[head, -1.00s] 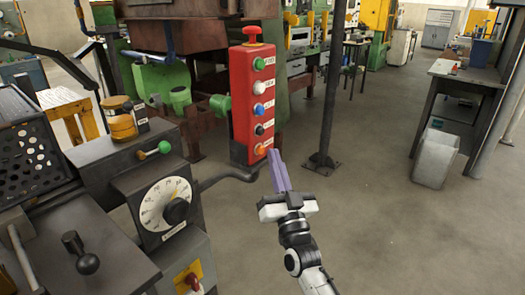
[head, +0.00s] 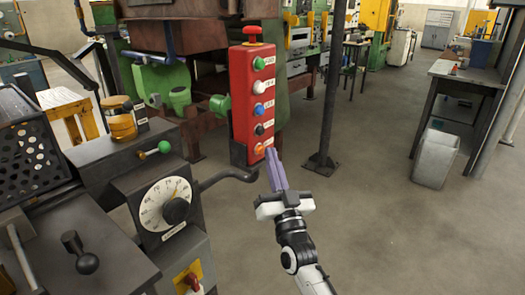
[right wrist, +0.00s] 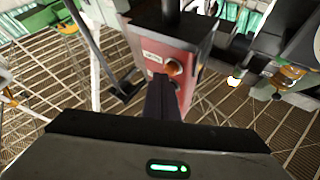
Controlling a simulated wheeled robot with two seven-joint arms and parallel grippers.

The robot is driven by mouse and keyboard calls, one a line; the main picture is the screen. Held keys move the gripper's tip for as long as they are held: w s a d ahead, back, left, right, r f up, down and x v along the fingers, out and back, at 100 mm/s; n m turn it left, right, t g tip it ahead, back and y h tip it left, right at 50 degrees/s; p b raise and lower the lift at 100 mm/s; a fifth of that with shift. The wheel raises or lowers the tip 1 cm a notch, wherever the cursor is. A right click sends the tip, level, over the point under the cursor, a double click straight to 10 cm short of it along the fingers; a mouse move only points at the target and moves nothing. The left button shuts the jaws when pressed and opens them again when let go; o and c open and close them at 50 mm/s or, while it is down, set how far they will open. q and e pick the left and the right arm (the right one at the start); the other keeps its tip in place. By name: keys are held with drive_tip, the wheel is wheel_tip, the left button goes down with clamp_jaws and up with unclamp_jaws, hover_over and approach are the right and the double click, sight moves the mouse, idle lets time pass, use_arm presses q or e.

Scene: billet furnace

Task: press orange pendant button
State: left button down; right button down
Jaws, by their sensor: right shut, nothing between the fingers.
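The red pendant box (head: 240,110) hangs upright in the middle of the head view, with a red mushroom knob on top. Its face has a column of green, white, blue, black and orange buttons. The orange button (head: 259,149) is the lowest. It also shows in the right wrist view (right wrist: 174,67), close beyond the fingers. My right gripper (head: 271,153) is shut and empty, its purple fingers pointing up at the lower end of the box. The fingertips are just right of the orange button; whether they touch it I cannot tell. My left gripper is not in view.
A grey machine console with a white dial (head: 166,203) and a black ball lever (head: 80,256) stands at left. A dark bent arm (head: 228,176) runs to the box's bottom. A dark post (head: 325,110) stands behind. The floor at right is open, with a grey bin (head: 436,158).

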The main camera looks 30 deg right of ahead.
drive_tip(key=shift+w+a, duration=0.2)
drive_tip(key=shift+w, duration=0.3)
idle(0.4)
drive_tip(key=shift+s, duration=0.1)
drive_tip(key=shift+s+d+p, duration=0.35)
drive_tip(key=shift+s, duration=0.45)
drive_tip(key=s, duration=0.1)
drive_tip(key=s+d+p, duration=0.1)
drive_tip(key=s, duration=0.1)
drive_tip(key=s+d+p, duration=0.1)
drive_tip(key=shift+s, duration=0.3)
idle(0.8)
